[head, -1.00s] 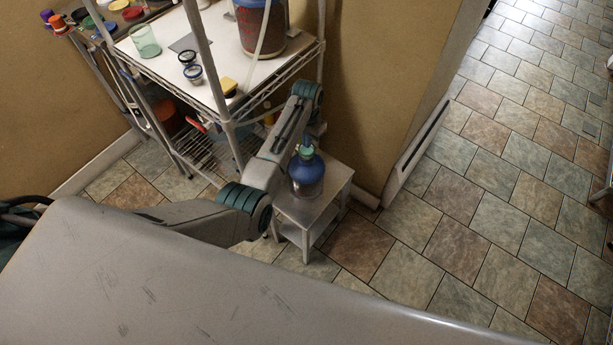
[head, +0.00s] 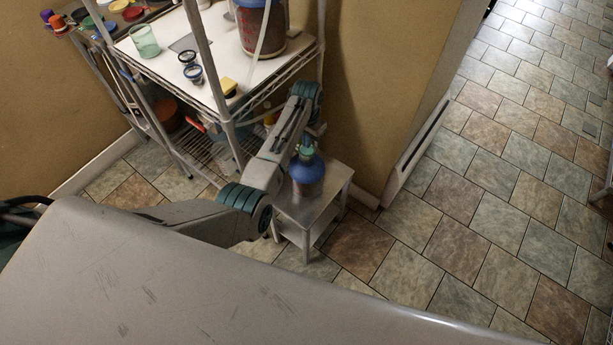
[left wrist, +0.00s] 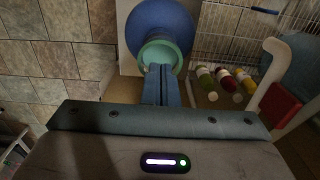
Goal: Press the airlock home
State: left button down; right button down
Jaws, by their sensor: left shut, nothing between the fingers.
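A blue round-shouldered vessel (head: 307,178) with a teal neck (head: 306,152) stands upright on a small grey stand. My left gripper (head: 307,144) is shut and empty, with its fingertips at the top of the neck. In the left wrist view, the closed fingers (left wrist: 161,85) point at the green ring of the neck (left wrist: 164,53), above the blue shoulder (left wrist: 160,16). I cannot make out the airlock; the fingers cover part of the opening. Whether the fingertips touch anything is unclear. My right gripper is not in view.
The small stand (head: 325,187) is close to the tan wall and a wire shelf rack (head: 225,105). The rack holds a large dark bucket (head: 262,25), small jars (head: 193,74) and a green cup (head: 144,40). Tiled floor (head: 480,210) is open on the right.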

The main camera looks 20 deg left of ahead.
aim_at(307, 150)
pick_arm(q)
jog(key=shift+f+b, duration=1.3)
jog(key=shift+f, duration=0.95)
dwell(0.4)
dwell(0.9)
jog(key=shift+s+f+p, duration=0.2)
jog(key=shift+p, duration=0.3)
dwell(1.0)
jog(key=shift+w+r+p, duration=0.1)
jog(key=shift+r+p, duration=0.15)
jog(key=shift+p, duration=0.25)
jog(key=shift+w+r, duration=0.1)
jog(key=shift+r, duration=0.1)
jog(key=shift+r+p, duration=0.5)
jog(key=shift+p, duration=0.1)
notch_tip(307, 150, up, 8)
jog(key=p, duration=0.9)
jog(key=shift+r, duration=0.2)
